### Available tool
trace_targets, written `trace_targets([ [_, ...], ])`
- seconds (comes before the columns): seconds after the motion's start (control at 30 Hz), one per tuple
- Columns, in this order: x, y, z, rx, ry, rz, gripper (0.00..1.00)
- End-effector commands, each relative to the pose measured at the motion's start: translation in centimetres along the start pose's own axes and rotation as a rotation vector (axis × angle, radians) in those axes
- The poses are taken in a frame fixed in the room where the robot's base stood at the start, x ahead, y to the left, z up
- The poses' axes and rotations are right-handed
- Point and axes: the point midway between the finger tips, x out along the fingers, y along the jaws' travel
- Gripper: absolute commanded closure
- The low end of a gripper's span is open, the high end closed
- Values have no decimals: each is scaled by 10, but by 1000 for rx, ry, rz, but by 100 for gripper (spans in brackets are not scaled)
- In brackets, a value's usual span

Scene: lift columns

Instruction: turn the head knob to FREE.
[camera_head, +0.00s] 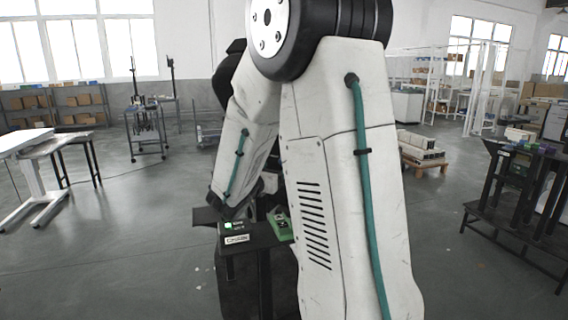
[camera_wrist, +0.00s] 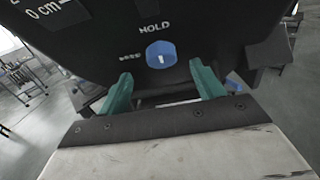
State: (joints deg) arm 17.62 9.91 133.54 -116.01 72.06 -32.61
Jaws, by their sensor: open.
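A round blue knob (camera_wrist: 161,53) with a small white mark sits on a black head panel (camera_wrist: 215,28) in the wrist view. The word HOLD stands right above the knob, and a smaller label left of it is too blurred to read. My gripper (camera_wrist: 160,74) is open, its two teal fingers to the lower left and lower right of the knob. The fingers appear apart from the knob, with nothing between them. Which label the white mark points to is hard to tell. In the head view my arm hides the knob and the gripper.
A scale marked "0 cm" (camera_wrist: 48,11) is at the panel's upper left. A white-topped table (camera_head: 22,141) stands left. Open floor (camera_head: 125,225) lies between.

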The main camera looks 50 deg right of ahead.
Motion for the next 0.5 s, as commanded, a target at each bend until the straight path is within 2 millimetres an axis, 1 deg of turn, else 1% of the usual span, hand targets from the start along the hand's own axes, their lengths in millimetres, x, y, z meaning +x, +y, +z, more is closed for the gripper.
trace_targets([
  [0.03,8,-1,0,0,0,-4,33],
  [0.3,50,-1,0,3,1,-4,33],
  [0.4,61,-1,0,4,1,-4,33],
  [0.5,66,-1,0,4,0,-3,33],
])
